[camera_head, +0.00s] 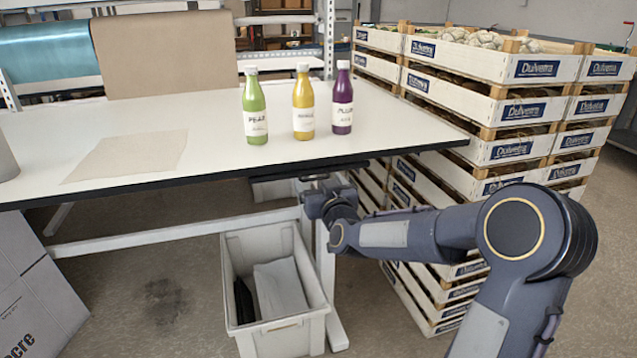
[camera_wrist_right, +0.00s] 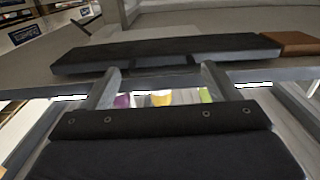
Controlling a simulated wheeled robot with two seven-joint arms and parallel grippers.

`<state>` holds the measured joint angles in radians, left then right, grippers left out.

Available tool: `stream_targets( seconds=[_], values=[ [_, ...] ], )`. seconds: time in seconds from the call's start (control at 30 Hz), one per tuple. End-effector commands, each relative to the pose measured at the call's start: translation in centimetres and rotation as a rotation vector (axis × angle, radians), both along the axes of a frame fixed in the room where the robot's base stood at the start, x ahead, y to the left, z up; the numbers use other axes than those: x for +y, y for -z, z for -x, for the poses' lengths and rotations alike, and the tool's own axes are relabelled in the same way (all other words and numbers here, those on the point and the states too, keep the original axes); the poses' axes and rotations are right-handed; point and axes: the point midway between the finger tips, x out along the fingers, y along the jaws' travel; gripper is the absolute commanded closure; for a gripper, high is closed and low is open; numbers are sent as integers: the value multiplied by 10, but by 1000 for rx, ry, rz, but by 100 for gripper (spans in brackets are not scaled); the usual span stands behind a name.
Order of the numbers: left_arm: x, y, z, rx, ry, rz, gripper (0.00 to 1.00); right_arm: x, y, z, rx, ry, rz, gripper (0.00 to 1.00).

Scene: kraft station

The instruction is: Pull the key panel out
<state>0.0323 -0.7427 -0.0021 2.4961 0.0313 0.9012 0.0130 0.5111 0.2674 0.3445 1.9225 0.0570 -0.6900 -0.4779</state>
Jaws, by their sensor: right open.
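In the right wrist view, a dark, flat panel (camera_wrist_right: 170,48) with a grey front edge spans the upper middle; I take it for the key panel. My right gripper (camera_wrist_right: 162,72) is open, with its two grey fingers apart and pointing at the panel's near edge. I cannot tell whether the fingertips touch it. In the head view, the right gripper (camera_head: 328,192) is just below the table's front edge. The panel is mostly hidden there by the table and the gripper. My left gripper is not in view.
A white table (camera_head: 215,130) carries green (camera_head: 254,110), yellow (camera_head: 303,105) and purple (camera_head: 342,100) bottles. A grey bin (camera_head: 285,330) stands below the gripper. Stacked crates (camera_head: 510,115) rise on the right, close to my arm. A brown block (camera_wrist_right: 290,43) adjoins the panel.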

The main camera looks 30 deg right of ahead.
Motion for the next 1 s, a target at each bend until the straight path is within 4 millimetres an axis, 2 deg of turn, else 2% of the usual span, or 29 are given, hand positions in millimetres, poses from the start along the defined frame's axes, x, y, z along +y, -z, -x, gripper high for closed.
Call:
stream_targets(
  seconds=[0.1,0.37,0.77,0.87,1.0],
  values=[
    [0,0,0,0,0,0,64,-2,1,-8,2,0,-1,18],
    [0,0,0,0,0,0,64,-2,0,-10,1,0,0,18],
    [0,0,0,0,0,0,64,-3,0,-9,1,2,-1,68],
    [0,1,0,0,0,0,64,-3,1,-8,0,3,0,70],
    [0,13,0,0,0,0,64,2,2,11,-1,2,3,70]
  ],
)
